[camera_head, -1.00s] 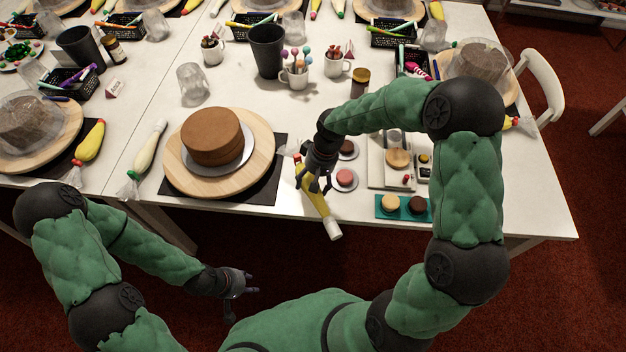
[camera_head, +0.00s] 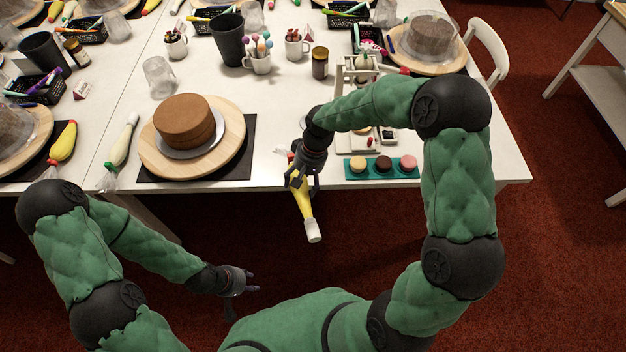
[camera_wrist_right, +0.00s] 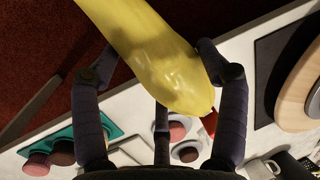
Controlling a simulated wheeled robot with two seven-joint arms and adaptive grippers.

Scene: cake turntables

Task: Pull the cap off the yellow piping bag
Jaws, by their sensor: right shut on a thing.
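The yellow piping bag (camera_head: 302,199) hangs from my right gripper (camera_head: 302,178), past the table's front edge, over the floor. Its white cap (camera_head: 312,231) is on the lower end, which points down and toward me. In the right wrist view the bag (camera_wrist_right: 160,55) lies between the fingers of the right gripper (camera_wrist_right: 165,85), which are shut on it; the cap is out of that view. My left gripper (camera_head: 243,282) is empty, with its fingers apart, below and to the left of the bag, not touching it.
A brown cake (camera_head: 186,120) stands on a round wooden turntable (camera_head: 233,135) left of the bag. A teal tray (camera_head: 350,177) with macarons lies at the front edge to the right. Open floor space lies between the table edge and my body.

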